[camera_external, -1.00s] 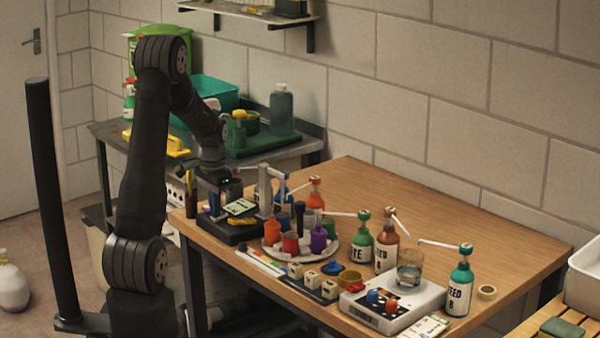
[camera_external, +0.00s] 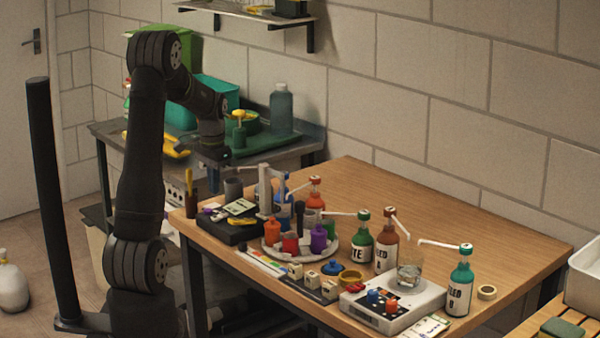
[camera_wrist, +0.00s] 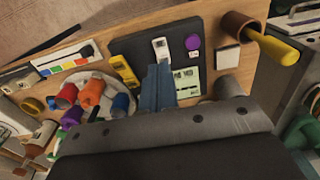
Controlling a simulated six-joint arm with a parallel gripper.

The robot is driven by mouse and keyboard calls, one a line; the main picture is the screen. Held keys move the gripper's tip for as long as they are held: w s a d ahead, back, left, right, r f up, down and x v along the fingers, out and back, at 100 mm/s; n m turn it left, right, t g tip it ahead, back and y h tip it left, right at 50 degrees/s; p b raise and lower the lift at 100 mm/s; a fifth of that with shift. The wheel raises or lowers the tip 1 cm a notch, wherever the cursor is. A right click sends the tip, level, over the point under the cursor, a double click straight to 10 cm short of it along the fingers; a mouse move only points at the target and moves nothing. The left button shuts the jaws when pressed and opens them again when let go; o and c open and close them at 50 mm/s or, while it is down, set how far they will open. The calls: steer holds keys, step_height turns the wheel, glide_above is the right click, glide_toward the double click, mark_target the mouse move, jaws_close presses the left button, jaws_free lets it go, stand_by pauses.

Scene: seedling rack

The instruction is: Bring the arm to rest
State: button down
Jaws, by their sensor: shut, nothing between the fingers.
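My gripper (camera_wrist: 158,82) is shut and empty, its fingers together in the wrist view. In the external view my gripper (camera_external: 214,157) hangs above the back left corner of the wooden table (camera_external: 440,215), apart from everything on it. Its fingertips are hard to make out there. My arm is bent at the elbow, with the forearm sloping down to the right.
Below my gripper are a black box (camera_external: 214,230) and a grey cup (camera_external: 233,188). A round white tray (camera_external: 272,252) of coloured pots, pump bottles (camera_external: 461,287) and a white device with a glass (camera_external: 410,277) stand further right. The table's back right is clear.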

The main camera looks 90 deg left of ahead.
stand_by(0.3)
step_height(320, 180, down, 7)
steer(key=shift+r, duration=0.5)
steer(key=w+a+r+g+h, duration=0.1)
steer(key=w+a+r, duration=0.1)
steer(key=r, duration=0.6)
steer(key=w+a+r, duration=0.1)
steer(key=r, duration=0.7)
glide_toward(215, 216)
steer(key=shift+w+a+r, duration=0.15)
steer(key=shift+w+a, duration=0.45)
steer(key=shift+w, duration=0.05)
step_height(215, 216, up, 10)
steer(key=w+a, duration=0.1)
steer(key=c, duration=2.1)
jaws_free()
steer(key=shift+w+a, duration=0.1)
